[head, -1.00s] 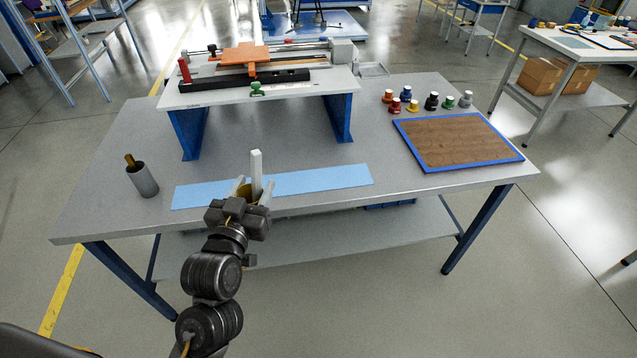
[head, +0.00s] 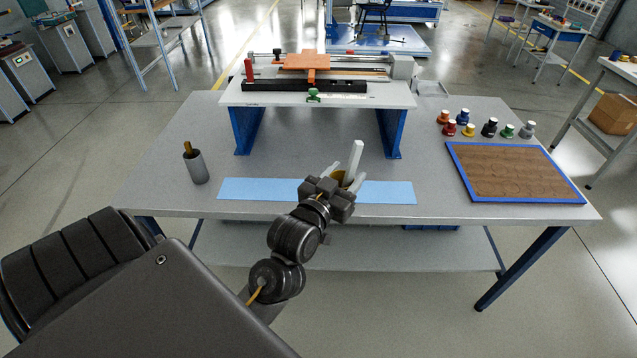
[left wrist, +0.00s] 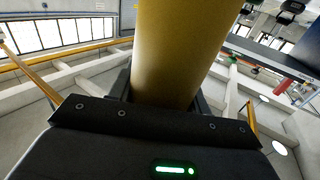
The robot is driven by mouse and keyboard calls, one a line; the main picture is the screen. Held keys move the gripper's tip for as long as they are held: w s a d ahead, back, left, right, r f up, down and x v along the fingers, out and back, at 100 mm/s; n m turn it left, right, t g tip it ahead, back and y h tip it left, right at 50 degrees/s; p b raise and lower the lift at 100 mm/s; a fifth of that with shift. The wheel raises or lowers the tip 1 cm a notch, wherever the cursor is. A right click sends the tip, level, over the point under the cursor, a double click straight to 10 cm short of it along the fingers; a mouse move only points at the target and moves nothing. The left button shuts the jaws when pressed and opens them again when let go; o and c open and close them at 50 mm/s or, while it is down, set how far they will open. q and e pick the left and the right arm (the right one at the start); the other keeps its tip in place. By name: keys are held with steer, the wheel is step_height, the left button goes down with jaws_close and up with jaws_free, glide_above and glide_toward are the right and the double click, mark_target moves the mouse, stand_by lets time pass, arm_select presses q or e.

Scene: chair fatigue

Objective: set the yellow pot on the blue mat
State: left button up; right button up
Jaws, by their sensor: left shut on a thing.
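The blue mat (head: 255,190) is a long light-blue strip lying along the front of the grey table. My left gripper (head: 343,181) is shut on the yellow pot (head: 347,177), over the right half of the mat in the head view. The gripper hides most of the pot there, and I cannot tell whether its base touches the mat. A white bar (head: 357,158) stands up, slightly tilted, at the pot. In the left wrist view the yellow pot (left wrist: 182,50) fills the middle as a big cylinder between the fingers. My right gripper is not in view.
Several small coloured pots (head: 489,128) stand at the back right, near a blue-framed brown board (head: 515,172).

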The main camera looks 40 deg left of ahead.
arm_select(q)
steer(key=a+n+y, duration=0.2)
steer(key=a, duration=0.7)
steer(key=w+a+f+p, duration=0.3)
steer(key=w+a+f, duration=0.4)
steer(key=w+f, duration=0.2)
steer(key=shift+p+x, duration=0.3)
steer(key=shift+x, duration=1.05)
step_height(320, 180, down, 3)
steer(key=shift+a+f, duration=0.15)
steer(key=shift+f, duration=0.1)
